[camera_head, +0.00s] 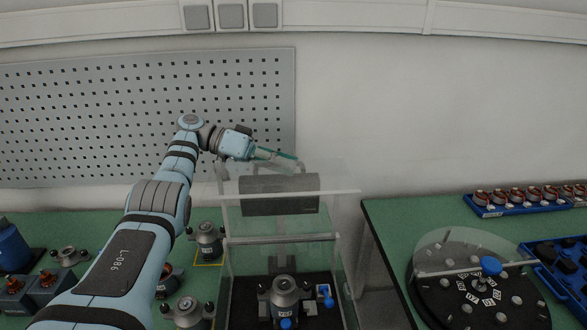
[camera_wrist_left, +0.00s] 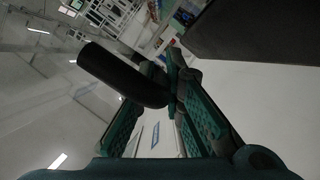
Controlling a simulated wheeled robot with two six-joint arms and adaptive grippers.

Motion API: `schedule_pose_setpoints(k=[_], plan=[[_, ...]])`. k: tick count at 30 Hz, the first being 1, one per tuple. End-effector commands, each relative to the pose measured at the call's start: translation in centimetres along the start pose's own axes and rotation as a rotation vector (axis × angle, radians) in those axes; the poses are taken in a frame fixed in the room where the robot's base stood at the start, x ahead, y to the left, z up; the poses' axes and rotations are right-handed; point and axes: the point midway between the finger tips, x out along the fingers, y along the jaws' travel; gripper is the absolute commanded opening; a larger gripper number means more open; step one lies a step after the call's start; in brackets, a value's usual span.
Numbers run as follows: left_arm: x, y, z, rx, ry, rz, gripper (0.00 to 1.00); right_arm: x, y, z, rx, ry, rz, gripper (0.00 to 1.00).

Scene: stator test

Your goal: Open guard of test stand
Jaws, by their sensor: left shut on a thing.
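The test stand (camera_head: 227,275) stands at the front middle of the head view, with clear side walls. Its clear guard (camera_head: 345,193) is up at the top of the stand, and its exact angle is hard to read. My left gripper (camera_head: 284,157) reaches over the top from the left and is shut on the guard's handle (camera_head: 301,168). In the left wrist view, the dark rounded handle (camera_wrist_left: 120,72) lies between the fingers. A grey stator (camera_head: 284,292) sits inside the stand on a dark base. My right gripper is out of view.
More stators, one of them a grey unit (camera_head: 208,240), stand on the green table to the left. On the right table are a round black turntable (camera_head: 455,312) with a clear cover and a blue tray (camera_head: 487,211) of parts. A perforated panel (camera_head: 90,110) is behind my arm.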

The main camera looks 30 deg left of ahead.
Motion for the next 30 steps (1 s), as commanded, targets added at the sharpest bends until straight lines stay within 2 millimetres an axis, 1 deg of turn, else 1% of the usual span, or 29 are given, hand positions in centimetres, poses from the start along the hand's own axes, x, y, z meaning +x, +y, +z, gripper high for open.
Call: schedule_pose_setpoints(k=[1, 10, 11, 12, 13, 25, 28, 30], plan=[[0.0, -0.3, 0.5, -0.012, -0.009, -0.002, 0.00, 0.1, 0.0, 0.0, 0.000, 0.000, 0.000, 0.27], [-0.1, -0.3, 0.6, -0.014, -0.011, -0.003, 0.00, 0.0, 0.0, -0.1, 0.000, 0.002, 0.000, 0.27], [-0.1, -0.3, 0.6, -0.015, -0.011, -0.003, 0.11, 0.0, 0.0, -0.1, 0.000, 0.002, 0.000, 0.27], [-0.1, -0.3, 0.5, -0.014, -0.010, -0.004, 0.17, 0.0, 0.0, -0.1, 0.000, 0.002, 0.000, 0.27], [-0.1, -0.3, 0.5, -0.014, -0.010, -0.004, 0.18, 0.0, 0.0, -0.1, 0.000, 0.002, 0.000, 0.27], [-0.2, -0.1, 0.2, -0.006, -0.004, -0.005, 0.18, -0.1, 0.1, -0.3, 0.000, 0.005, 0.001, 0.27], [0.4, 0.2, -0.1, 0.016, -0.010, -0.007, 0.18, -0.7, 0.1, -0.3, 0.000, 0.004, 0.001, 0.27], [1.3, 0.8, -0.5, 0.052, -0.019, -0.010, 0.18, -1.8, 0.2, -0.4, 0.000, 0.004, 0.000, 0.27]])
